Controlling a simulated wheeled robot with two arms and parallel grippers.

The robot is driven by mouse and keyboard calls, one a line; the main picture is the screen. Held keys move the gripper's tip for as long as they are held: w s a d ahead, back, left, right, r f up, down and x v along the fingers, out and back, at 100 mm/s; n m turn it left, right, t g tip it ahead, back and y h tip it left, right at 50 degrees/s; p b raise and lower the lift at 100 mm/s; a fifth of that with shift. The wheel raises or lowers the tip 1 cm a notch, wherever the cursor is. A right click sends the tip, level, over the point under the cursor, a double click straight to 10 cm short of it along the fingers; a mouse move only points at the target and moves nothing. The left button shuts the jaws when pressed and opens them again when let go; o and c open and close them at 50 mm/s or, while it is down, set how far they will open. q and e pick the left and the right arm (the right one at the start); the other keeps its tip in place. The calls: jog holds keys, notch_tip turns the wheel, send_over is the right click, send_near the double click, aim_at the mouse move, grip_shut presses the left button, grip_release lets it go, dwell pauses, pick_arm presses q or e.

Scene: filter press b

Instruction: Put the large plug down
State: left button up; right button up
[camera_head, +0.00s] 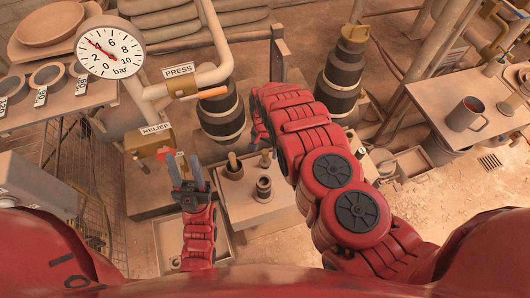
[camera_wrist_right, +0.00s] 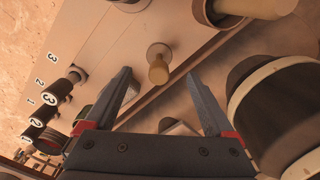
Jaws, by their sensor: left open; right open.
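A light wooden plug (camera_wrist_right: 158,68) with a round end stands on the bench top (camera_wrist_right: 105,35) in the right wrist view. It shows between and beyond the tips of my open right gripper (camera_wrist_right: 158,82), which hold nothing. A larger wooden piece in a dark ring (camera_wrist_right: 245,8) is at the top edge. In the head view, wooden-topped pieces stand on the low bench, one in a dark collar (camera_head: 232,167) and a dark-ringed cup (camera_head: 264,187). I cannot tell which is the large plug. My left gripper (camera_head: 186,168) is open and empty, left of the bench. My right arm partly hides my right gripper (camera_head: 258,132).
Dark ribbed cylinders (camera_head: 222,115) stand behind the bench. A gauge (camera_head: 109,47), a press lever (camera_head: 212,92) and a relief valve box (camera_head: 151,139) are near my left arm. A table with a mug (camera_head: 466,114) is at right. Numbers and dark stubs (camera_wrist_right: 65,83) line the bench edge.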

jog(key=shift+s+r, duration=0.1)
jog(key=shift+r, duration=2.2)
